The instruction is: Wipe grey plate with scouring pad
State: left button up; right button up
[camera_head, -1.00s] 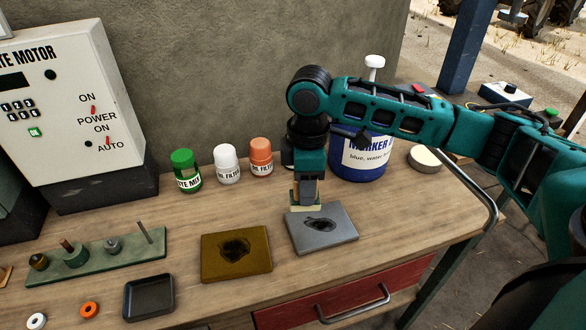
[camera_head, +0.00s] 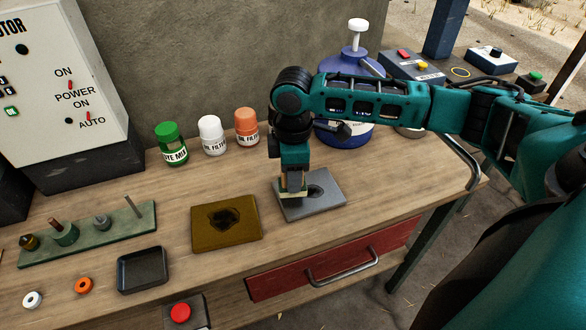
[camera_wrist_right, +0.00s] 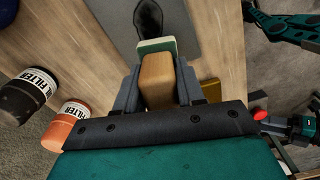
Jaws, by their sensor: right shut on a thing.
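The grey plate (camera_head: 325,202) lies flat on the workbench, with a dark stain (camera_head: 315,190) in its middle. My right gripper (camera_head: 292,192) points down over the plate's left part, beside the stain. It is shut on the scouring pad (camera_head: 288,199), which is tan with a green scouring face. In the right wrist view the pad (camera_wrist_right: 158,80) sits between the fingers, its green end over the near edge of the grey plate (camera_wrist_right: 172,25). The stain shows just beyond it. I cannot tell whether pad and plate touch. My left gripper is not seen in the head view.
A stained brown plate (camera_head: 228,224) lies left of the grey plate. Behind stand a green-capped jar (camera_head: 172,145), two filter jars (camera_head: 212,136) and a blue container (camera_head: 345,133). A black tray (camera_head: 145,270) and a pegged green block (camera_head: 85,235) are at left.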

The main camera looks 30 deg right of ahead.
jog(key=shift+f, duration=1)
dwell(0.4)
jog(key=shift+f, duration=0.25)
